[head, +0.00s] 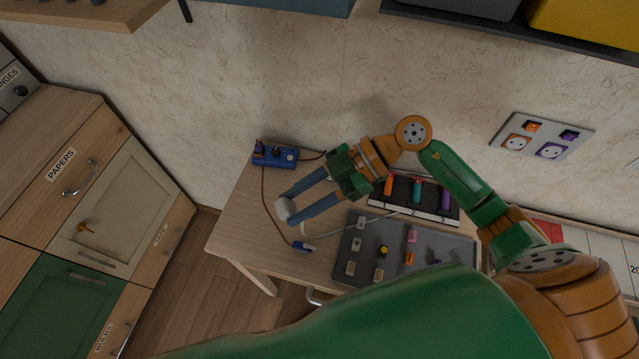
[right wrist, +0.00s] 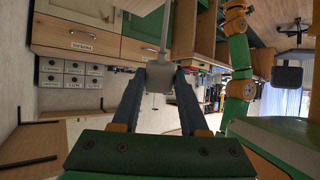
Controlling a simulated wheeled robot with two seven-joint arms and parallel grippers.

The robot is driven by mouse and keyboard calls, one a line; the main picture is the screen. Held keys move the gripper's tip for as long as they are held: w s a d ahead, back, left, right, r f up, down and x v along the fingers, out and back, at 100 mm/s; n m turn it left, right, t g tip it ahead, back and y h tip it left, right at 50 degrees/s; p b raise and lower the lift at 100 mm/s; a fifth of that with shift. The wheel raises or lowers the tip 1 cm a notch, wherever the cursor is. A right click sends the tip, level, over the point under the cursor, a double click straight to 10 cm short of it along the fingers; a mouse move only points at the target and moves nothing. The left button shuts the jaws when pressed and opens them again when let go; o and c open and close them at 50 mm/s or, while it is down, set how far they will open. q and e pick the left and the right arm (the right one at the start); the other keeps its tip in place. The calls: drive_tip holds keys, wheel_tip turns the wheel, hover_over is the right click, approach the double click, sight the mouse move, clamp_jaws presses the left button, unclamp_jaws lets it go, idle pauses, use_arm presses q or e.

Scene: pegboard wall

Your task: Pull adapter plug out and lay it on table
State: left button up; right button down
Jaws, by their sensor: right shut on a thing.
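My right gripper (head: 292,205) reaches over the table (head: 238,222) with its two blue fingers pointing left. It is shut on a small white adapter plug (head: 283,209). The plug also shows between the fingertips in the right wrist view (right wrist: 160,78), with a pale cable or stem running up from it. In the head view the plug is clear of the blue socket block (head: 275,157) behind it. I cannot tell its exact height above the table. My left gripper does not show in either view.
A grey tray (head: 392,272) with several small pieces and a dark rack (head: 375,199) with coloured handles fill the right side. The table's left front part is bare. A socket plate (head: 541,136) is on the wall.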

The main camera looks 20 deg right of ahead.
drive_tip(key=a+f+n+g+h+p, duration=0.1)
drive_tip(key=a+f+n+g+h, duration=0.3)
drive_tip(key=n+h, duration=0.6)
drive_tip(key=w+d+f+n+t, duration=0.1)
drive_tip(key=w+d+n, duration=0.1)
drive_tip(key=d+n, duration=0.1)
drive_tip(key=w+d+f+n+t+h, duration=0.1)
drive_tip(key=w+d+f+n+t, duration=0.1)
drive_tip(key=w+d+n, duration=0.1)
drive_tip(key=w+d+f+n+t+h, duration=0.1)
drive_tip(key=w+d+n, duration=0.1)
drive_tip(key=d+n, duration=0.1)
drive_tip(key=shift+w+d+f+n, duration=0.25)
drive_tip(key=shift+d+n, duration=0.15)
drive_tip(key=shift+d, duration=0.15)
wheel_tip(320, 180, down, 6)
drive_tip(key=b, duration=0.5)
drive_tip(key=shift+f, duration=0.1)
drive_tip(key=shift+c, duration=1.7)
unclamp_jaws()
